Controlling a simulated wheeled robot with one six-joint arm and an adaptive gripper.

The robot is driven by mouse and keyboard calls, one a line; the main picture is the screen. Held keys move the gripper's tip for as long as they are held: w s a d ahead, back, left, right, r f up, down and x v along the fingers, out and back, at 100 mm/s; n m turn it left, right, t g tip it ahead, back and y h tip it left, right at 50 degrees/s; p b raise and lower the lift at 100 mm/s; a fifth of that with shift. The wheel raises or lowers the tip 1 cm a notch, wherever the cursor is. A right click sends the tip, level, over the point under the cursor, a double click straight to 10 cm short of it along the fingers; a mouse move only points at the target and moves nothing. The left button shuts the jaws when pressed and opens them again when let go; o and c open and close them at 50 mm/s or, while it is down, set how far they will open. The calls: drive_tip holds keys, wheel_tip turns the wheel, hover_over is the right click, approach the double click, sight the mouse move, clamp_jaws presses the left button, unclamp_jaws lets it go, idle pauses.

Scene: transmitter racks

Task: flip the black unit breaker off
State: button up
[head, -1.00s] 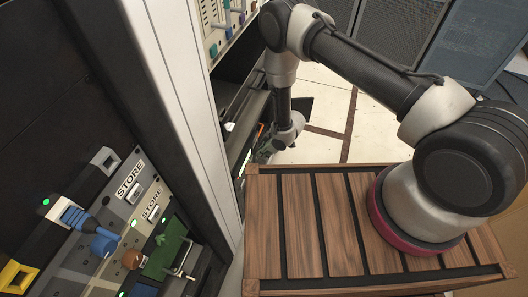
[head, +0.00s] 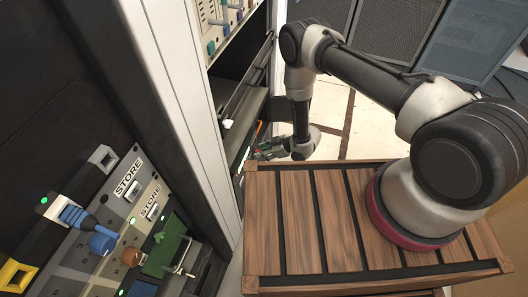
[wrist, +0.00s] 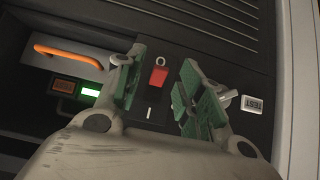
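The breaker is a red rocker switch (wrist: 158,77) on the black unit (wrist: 205,55), seen in the wrist view. An O mark is above the rocker and an I mark below it. I cannot tell which end is pressed in. My gripper (wrist: 163,88) is open, its green-padded fingers on either side of the rocker in the picture, with nothing between them. I cannot tell how far the fingertips are from the panel. In the head view my gripper (head: 270,149) is beside the lower part of the rack, and the rocker is hidden.
The black unit also bears an orange handle (wrist: 68,55), a lit green indicator (wrist: 90,92), a dark orange one (wrist: 63,87) and a white TEST button (wrist: 251,104). A pale rack post (head: 190,110) separates the near rack panel with STORE labels (head: 128,183) from my gripper.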

drive_tip(key=v, duration=1.2)
idle(0.3)
